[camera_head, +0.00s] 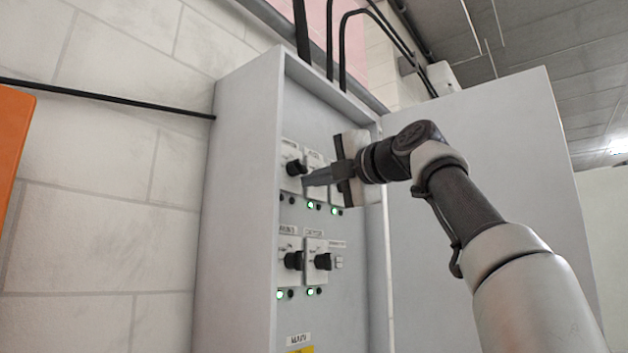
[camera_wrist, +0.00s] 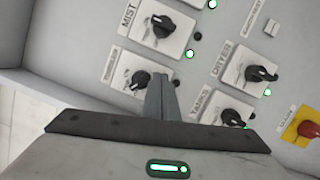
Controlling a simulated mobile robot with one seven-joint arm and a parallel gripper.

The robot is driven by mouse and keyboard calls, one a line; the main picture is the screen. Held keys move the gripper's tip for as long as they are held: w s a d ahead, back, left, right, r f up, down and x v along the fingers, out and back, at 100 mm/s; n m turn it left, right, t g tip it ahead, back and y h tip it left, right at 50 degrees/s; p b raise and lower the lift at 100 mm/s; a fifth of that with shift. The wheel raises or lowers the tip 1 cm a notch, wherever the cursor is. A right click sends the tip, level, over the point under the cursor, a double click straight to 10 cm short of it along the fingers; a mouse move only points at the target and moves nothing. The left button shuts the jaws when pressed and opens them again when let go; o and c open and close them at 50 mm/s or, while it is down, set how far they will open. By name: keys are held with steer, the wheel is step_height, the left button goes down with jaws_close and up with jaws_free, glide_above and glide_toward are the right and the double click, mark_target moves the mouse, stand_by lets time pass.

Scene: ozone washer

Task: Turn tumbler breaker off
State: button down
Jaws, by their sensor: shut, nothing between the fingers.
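The tumbler breaker (camera_wrist: 140,79) is a black rotary knob on a white plate; its small label seems to read TUMBLER. In the head view it looks to be the upper-left knob (camera_head: 293,168) in the grey cabinet. The two lamps below that knob look dark, with no green showing. My gripper (camera_head: 306,181) is shut and empty, its fingertips just below and right of this knob. In the wrist view the shut fingers (camera_wrist: 160,84) are beside the knob, over the plate's edge; I cannot tell whether they touch it.
The mist knob (camera_wrist: 163,25) is close by, with a green lamp lit. Two lower knobs (camera_head: 293,260) (camera_head: 323,261) also have green lamps. A red knob on yellow (camera_wrist: 308,129) is at the right. The cabinet's left wall (camera_head: 240,200) and open door (camera_head: 490,160) flank the panel.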

mark_target(303, 167)
steer(key=shift+s+d, duration=0.1)
steer(key=b+v, duration=0.7)
steer(key=v, duration=0.9)
steer(key=c, duration=2.4)
jaws_free()
steer(key=shift+s+d, duration=0.3)
steer(key=o, duration=0.4)
steer(key=shift+r, duration=0.1)
steer(key=shift+c, duration=0.2)
steer(key=o, duration=0.6)
steer(key=m+p, duration=0.2)
steer(key=w+a+r+m+g+p, duration=0.1)
steer(key=m+p, duration=0.1)
steer(key=m+g+p, duration=0.1)
steer(key=m+p, duration=0.1)
steer(key=shift+w+a+r, duration=0.3)
steer(key=shift+w, duration=0.05)
steer(key=shift+o, duration=0.2)
steer(key=w+a+m+p, duration=0.3)
steer(key=a+m+p, duration=0.1)
steer(key=w+a+r+m+g+y+p, duration=0.1)
steer(key=w+a+m+p, duration=0.2)
steer(key=w+m+p, duration=0.1)
steer(key=w+a+r+m+y+p, duration=0.1)
steer(key=w+a+m+p, duration=0.2)
steer(key=a+m, duration=0.1)
steer(key=shift+w+a+r+g+p, duration=0.1)
steer(key=shift+w+a+g+p, duration=0.2)
steer(key=shift+a+g+p, duration=0.1)
